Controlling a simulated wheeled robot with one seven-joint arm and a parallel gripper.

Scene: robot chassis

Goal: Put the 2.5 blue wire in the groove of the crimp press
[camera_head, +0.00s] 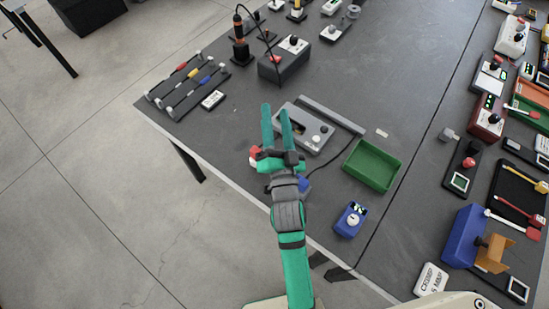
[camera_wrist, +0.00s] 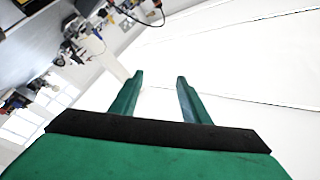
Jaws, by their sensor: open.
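Three wires with red, yellow and blue markings lie side by side on a dark rack at the table's left end in the head view. The blue-marked wire (camera_head: 205,80) lies nearest the front; its size marking is too small to read. My gripper (camera_head: 275,110) is open and appears over the middle of the table, to the right of the wires. In the wrist view my gripper (camera_wrist: 160,78) has nothing between its fingers. I cannot tell for certain which device is the crimp press, and no groove is clear.
A grey device (camera_head: 317,136) is partly behind my gripper. A green tray (camera_head: 372,166) and a small blue device (camera_head: 350,219) stand to its right. A blue block (camera_head: 462,235) with an orange-brown part is at the lower right. Many devices crowd the right side.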

